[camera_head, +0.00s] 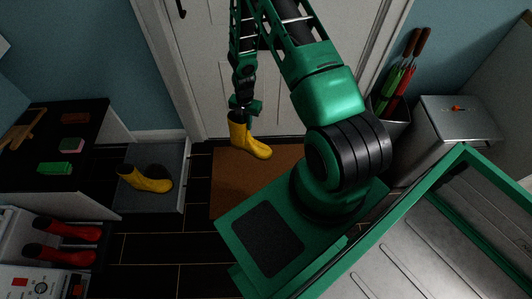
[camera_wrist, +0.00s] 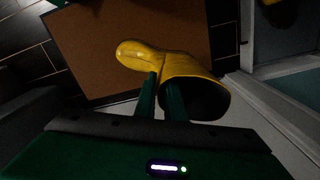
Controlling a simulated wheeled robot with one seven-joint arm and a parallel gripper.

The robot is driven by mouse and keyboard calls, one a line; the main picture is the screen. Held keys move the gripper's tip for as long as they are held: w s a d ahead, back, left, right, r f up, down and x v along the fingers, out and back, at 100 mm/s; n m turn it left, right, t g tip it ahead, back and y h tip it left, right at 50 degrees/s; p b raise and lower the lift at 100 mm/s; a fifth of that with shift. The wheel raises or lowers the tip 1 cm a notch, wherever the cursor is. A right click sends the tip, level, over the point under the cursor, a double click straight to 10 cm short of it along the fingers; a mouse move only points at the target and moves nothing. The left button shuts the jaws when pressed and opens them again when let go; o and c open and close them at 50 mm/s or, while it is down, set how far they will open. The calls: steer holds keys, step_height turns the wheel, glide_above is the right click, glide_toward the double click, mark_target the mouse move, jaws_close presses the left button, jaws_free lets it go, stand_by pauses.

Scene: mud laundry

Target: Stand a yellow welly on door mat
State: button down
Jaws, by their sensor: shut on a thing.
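A yellow welly (camera_head: 247,137) hangs upright from my gripper (camera_head: 241,112) at the far left edge of the brown door mat (camera_head: 226,181). In the wrist view my gripper (camera_wrist: 161,88) is shut on the rim of the welly (camera_wrist: 190,66), with its dark opening facing the camera and its toe pointing left over the mat (camera_wrist: 100,50). I cannot tell whether its sole touches the mat. A second yellow welly (camera_head: 148,180) lies on its side in the grey tray (camera_head: 168,205) to the left.
A white door (camera_head: 215,80) stands right behind the mat. A black bench (camera_head: 95,140) with brushes and blocks and a rack with red wellies (camera_head: 70,228) are at left. An umbrella stand (camera_head: 393,112) and metal bin (camera_head: 450,120) stand at right.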

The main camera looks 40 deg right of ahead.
mark_target(265, 154)
steer(key=s+d+f+m, duration=0.1)
steer(key=s+f+m, duration=0.1)
steer(key=f, duration=0.3)
steer(key=s+d+f+m, duration=0.1)
steer(key=s+f+m, duration=0.2)
steer(key=f, duration=0.3)
steer(key=s+d+f+m, duration=0.1)
steer(key=s+f+m, duration=0.1)
steer(key=s+f, duration=0.2)
steer(key=shift+d+f, duration=0.25)
steer(key=shift+f, duration=0.55)
step_height(265, 154, down, 7)
steer(key=shift+r, duration=0.2)
steer(key=shift+s+a, duration=0.1)
steer(key=shift+a, duration=0.05)
steer(key=shift+s+a, duration=0.15)
steer(key=shift+a, duration=0.1)
steer(key=shift+f, duration=0.1)
